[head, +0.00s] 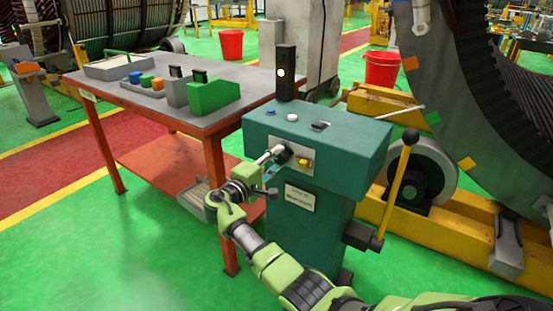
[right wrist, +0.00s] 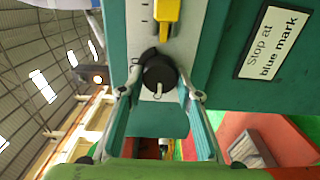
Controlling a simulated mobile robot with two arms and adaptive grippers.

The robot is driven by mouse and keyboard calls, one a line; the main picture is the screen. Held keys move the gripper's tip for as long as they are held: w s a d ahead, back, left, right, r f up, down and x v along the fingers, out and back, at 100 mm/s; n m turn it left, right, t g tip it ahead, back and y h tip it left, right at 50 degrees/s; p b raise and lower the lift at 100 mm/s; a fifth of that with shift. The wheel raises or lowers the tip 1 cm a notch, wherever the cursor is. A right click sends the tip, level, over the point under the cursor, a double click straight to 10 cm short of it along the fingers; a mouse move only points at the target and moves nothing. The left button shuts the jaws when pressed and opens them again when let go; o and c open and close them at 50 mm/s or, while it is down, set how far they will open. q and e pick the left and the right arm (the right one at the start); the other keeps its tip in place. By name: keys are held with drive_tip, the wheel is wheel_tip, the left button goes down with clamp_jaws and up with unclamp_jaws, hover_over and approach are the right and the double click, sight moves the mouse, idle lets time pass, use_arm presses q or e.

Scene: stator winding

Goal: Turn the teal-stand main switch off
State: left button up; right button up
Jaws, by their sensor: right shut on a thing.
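The teal stand (head: 350,150) is right of centre in the head view. A metal plate on its front holds a black rotary switch knob (right wrist: 158,75), with a pale mark on its face, and a yellow part (head: 304,161) beside it. My right gripper (head: 281,154) is at the plate from the left. In the right wrist view, my right gripper (right wrist: 160,88) has its fingers on either side of the knob, shut on it. My left gripper is not in view.
A dark post with a lit lamp (head: 281,73) stands on the stand's top. A yellow lever with a black ball (head: 396,185) rises at its right. A grey-topped orange table (head: 215,122) with green and blue blocks is on the left. Green floor (head: 130,250) is clear at the lower left.

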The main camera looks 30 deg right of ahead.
drive_tip(key=shift+r, duration=0.15)
drive_tip(key=o, duration=1.1)
drive_tip(key=v, duration=1.2)
drive_tip(key=shift+d+f, duration=0.1)
drive_tip(key=shift+f, duration=0.15)
